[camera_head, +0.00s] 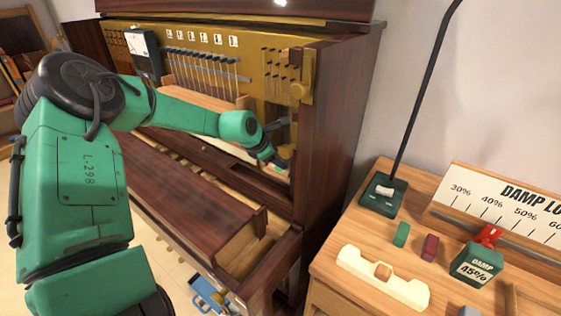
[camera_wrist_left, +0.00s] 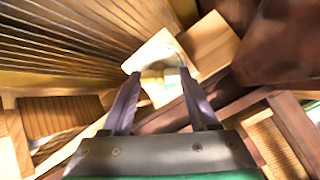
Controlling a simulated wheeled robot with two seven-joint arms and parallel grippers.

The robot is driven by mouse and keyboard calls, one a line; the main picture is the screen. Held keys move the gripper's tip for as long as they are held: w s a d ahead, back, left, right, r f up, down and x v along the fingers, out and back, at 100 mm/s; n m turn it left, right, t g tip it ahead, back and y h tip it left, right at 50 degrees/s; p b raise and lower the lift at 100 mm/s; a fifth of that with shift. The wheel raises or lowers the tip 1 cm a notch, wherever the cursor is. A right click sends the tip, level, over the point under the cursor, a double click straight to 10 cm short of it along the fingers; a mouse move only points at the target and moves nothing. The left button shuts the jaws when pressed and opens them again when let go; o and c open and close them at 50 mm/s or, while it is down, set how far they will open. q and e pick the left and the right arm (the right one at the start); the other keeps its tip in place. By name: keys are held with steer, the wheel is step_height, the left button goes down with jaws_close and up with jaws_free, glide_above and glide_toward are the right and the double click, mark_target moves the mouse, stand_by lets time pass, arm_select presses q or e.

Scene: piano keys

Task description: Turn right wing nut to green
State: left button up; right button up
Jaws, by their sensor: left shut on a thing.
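My left arm reaches into the open piano (camera_head: 335,120) from the left. My left gripper (camera_head: 284,150) is at the right end inside the case, beside the inner wall. In the left wrist view the two dark fingers (camera_wrist_left: 157,78) are shut on a small yellow piece, which I take for the right wing nut (camera_wrist_left: 152,76). It sits at a cream block (camera_wrist_left: 160,50), with a pale, faintly greenish patch just below it. The fingers hide part of the nut, and its angle is too blurred to tell. My right gripper is in neither view.
The piano's dark side wall stands close right of my left gripper. Piano strings (camera_wrist_left: 70,45) run at upper left in the wrist view. A wooden bench (camera_head: 330,255) at right holds a cream part (camera_head: 362,266), a green damp meter (camera_head: 478,266) and small blocks.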

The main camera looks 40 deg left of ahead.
arm_select(q)
steer(key=shift+f+m+b, duration=0.2)
steer(key=shift+m+b, duration=0.65)
steer(key=shift+m, duration=0.05)
steer(key=shift+m+b, duration=0.3)
steer(key=shift+m, duration=0.1)
steer(key=shift+a+r+m, duration=0.1)
steer(key=shift+a+m, duration=0.05)
steer(key=shift+m, duration=0.25)
steer(key=shift+r, duration=0.15)
steer(key=shift+m+b, duration=0.5)
steer(key=shift+m, duration=0.1)
steer(key=o, duration=1.2)
steer(key=shift+m, duration=0.3)
